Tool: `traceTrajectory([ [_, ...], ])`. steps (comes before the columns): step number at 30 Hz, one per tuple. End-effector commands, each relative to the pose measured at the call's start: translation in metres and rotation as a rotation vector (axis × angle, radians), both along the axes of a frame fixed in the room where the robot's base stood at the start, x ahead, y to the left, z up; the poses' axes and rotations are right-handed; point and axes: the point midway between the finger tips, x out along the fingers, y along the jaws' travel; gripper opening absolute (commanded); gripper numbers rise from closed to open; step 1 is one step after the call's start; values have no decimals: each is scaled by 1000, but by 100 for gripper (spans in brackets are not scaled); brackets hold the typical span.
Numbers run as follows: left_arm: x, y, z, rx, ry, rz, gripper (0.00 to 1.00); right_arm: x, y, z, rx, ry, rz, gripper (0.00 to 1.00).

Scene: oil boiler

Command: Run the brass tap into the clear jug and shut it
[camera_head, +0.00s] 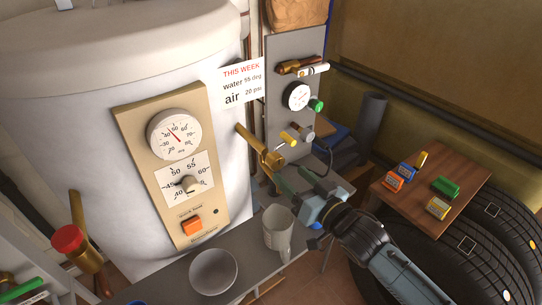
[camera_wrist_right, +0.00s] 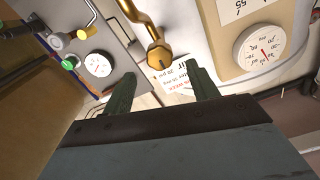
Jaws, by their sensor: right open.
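The brass tap (camera_head: 262,152) sticks out from the white boiler toward the right in the head view. In the right wrist view its brass pipe and hexagonal end (camera_wrist_right: 158,54) show just beyond the space between my fingers. My right gripper (camera_head: 293,177) is open and empty, its fingertips close to the tap's outer end. Both fingers (camera_wrist_right: 160,82) show apart in the wrist view. I cannot tell whether they touch the tap. The jug (camera_head: 278,238), pale and greyish, stands upright on the bench below the tap. No water stream is visible. My left gripper is not in view.
A pale bowl (camera_head: 213,271) stands left of the jug on the grey bench (camera_head: 180,290). A grey panel (camera_head: 283,55) with a gauge and valves rises behind the tap. A red-capped brass valve (camera_head: 69,238) is at left. A wooden table (camera_head: 410,207) with small coloured boxes is at right.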

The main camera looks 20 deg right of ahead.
Motion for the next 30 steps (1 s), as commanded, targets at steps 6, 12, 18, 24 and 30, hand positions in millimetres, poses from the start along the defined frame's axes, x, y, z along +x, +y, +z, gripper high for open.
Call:
traceTrajectory([
  [6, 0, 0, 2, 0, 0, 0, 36, 41, 15, 2, -3, -3, -1, 59],
  [12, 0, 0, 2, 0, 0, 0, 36, 70, 25, 1, -2, -2, 0, 59],
  [18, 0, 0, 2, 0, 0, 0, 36, 84, 31, 0, -2, 0, 0, 59],
  [24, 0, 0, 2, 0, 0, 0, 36, 87, 32, 0, -2, 0, 0, 59],
  [30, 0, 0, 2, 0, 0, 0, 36, 86, 32, 0, -2, 0, 0, 48],
])
